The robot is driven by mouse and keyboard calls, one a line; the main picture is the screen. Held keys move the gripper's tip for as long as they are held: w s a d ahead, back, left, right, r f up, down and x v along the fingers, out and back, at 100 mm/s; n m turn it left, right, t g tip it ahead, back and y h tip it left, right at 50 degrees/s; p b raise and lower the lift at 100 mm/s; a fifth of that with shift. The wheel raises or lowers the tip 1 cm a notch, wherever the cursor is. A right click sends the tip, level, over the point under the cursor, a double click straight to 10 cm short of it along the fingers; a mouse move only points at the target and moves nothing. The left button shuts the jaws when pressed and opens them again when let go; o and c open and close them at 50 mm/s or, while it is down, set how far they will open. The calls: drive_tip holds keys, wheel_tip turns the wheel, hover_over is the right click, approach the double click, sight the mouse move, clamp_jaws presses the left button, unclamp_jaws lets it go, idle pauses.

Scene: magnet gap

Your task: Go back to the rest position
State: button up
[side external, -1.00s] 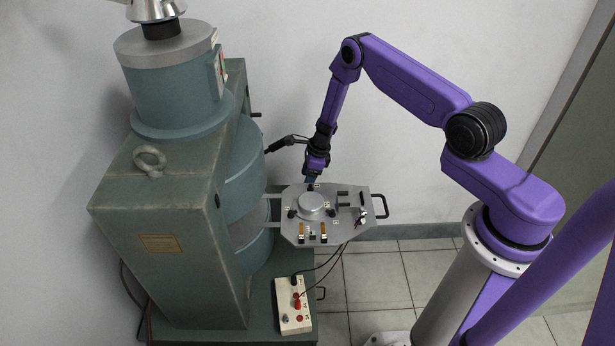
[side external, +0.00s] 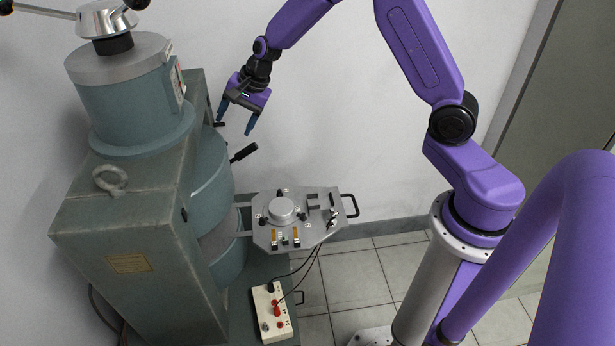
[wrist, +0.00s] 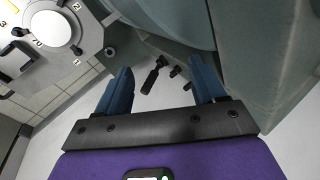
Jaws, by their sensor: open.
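My gripper (side external: 236,126) is open and empty, raised above and behind the grey instrument plate (side external: 262,236) in the side view. Its two blue fingers point down and stand well apart. In the wrist view, my gripper (wrist: 161,78) shows both fingers with nothing between them at the tips; a black-handled lever (wrist: 150,80) lies beyond, in the gap. The same lever (side external: 243,152) shows below my gripper in the side view.
A large green-grey electromagnet (side external: 125,215) stands at the left, close to my gripper, with a metal handwheel (side external: 107,18) on top. A cream switch box (side external: 272,312) sits low in front, wired to the plate. The wall side to the right of my gripper is clear.

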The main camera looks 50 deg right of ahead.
drive_tip(key=s+a+r+n+g, duration=0.1)
drive_tip(key=s+a+r+n, duration=0.2)
drive_tip(key=s, duration=0.4)
drive_tip(key=s+a+r+n+g, duration=0.1)
drive_tip(key=s+a+n, duration=0.2)
drive_tip(key=s+n, duration=0.3)
drive_tip(key=s+a+r+n+g, duration=0.1)
drive_tip(key=s+a+r+n, duration=0.15)
drive_tip(key=s, duration=0.55)
drive_tip(key=s+d+n+h, duration=0.1)
drive_tip(key=s+d+n, duration=0.2)
drive_tip(key=s+n, duration=0.3)
drive_tip(key=s+d+r+n+g+h, duration=0.1)
drive_tip(key=s+d+n, duration=0.3)
drive_tip(key=s, duration=0.9)
drive_tip(key=n, duration=0.3)
drive_tip(key=shift+s+h, duration=0.2)
drive_tip(key=shift+h, duration=0.1)
drive_tip(key=shift+n, duration=0.25)
